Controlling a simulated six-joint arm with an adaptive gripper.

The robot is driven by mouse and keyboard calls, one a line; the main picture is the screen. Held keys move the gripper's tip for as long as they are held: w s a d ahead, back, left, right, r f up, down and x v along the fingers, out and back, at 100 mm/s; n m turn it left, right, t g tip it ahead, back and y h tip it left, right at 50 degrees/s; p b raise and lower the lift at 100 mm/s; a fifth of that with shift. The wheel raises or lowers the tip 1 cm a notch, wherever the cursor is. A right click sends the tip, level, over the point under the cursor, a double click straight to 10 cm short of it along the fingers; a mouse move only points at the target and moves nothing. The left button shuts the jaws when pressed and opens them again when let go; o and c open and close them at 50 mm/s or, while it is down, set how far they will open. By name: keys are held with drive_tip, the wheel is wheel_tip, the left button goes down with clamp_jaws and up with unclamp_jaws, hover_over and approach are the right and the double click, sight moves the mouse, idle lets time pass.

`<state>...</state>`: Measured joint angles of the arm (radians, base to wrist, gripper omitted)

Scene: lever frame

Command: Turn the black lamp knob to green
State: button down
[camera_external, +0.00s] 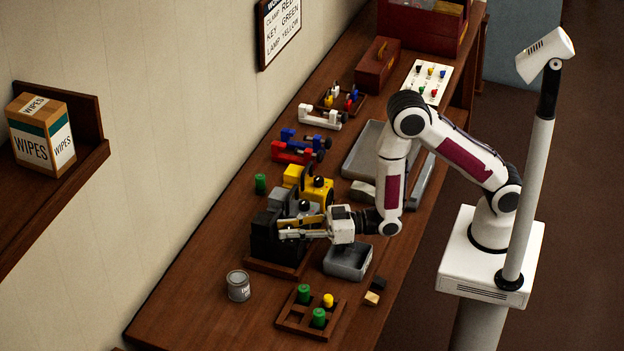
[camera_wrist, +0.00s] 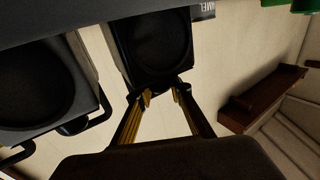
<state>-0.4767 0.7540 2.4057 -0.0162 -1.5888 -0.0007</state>
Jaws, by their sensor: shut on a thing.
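The black lamp (camera_external: 265,238) is a dark boxy unit on a wooden base at the near left of the bench. In the wrist view, a black housing with a round dark face (camera_wrist: 158,42) is straight ahead of the fingers. My gripper (camera_external: 283,231) reaches left to the lamp's front side; its yellowish fingers also show in the wrist view (camera_wrist: 162,95). The fingers are closed on a small dark part at the housing's lower edge, which I take to be the knob. The knob itself is mostly hidden, and its setting cannot be read.
A grey unit (camera_external: 298,204) and a yellow unit (camera_external: 311,184) stand just behind the lamp. A grey tray (camera_external: 348,261) is to its right. A tin (camera_external: 238,286) and a wooden peg tray (camera_external: 288,324) stand nearer.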

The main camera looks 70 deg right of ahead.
idle(0.4)
drive_tip(key=c, duration=2.1)
unclamp_jaws()
drive_tip(key=shift+s, duration=0.1)
drive_tip(key=shift+v, duration=1.45)
drive_tip(key=shift+r, duration=3.45)
